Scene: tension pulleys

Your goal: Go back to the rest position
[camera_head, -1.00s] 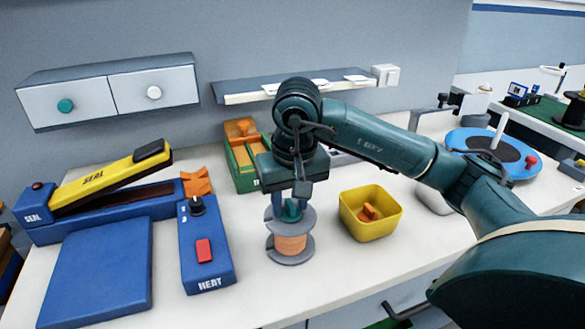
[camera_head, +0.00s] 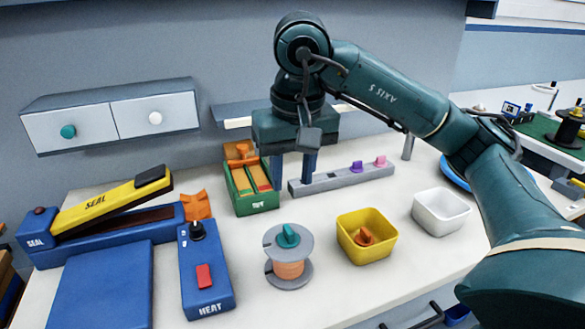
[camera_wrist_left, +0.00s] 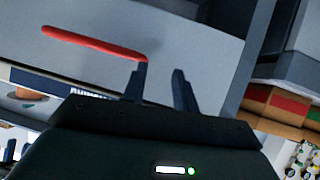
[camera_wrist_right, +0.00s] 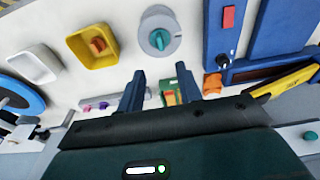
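My right gripper (camera_head: 296,168) is raised above the back of the white bench in the head view. Its fingers are apart with nothing between them, and they also show in the right wrist view (camera_wrist_right: 158,86). A grey spool with orange winding (camera_head: 289,268) and a teal knob on top stands upright on the bench, below and apart from the gripper. My left gripper is out of the head view. In the left wrist view its two fingers (camera_wrist_left: 162,76) are apart and empty, near a grey surface with a red bar (camera_wrist_left: 95,43).
A yellow bin (camera_head: 366,252) holding an orange piece and a white bin (camera_head: 440,225) stand right of the spool. A green box (camera_head: 252,200), a grey strip with pegs (camera_head: 340,180), a blue heat box (camera_head: 205,285) and a yellow-and-blue sealer (camera_head: 105,195) surround it.

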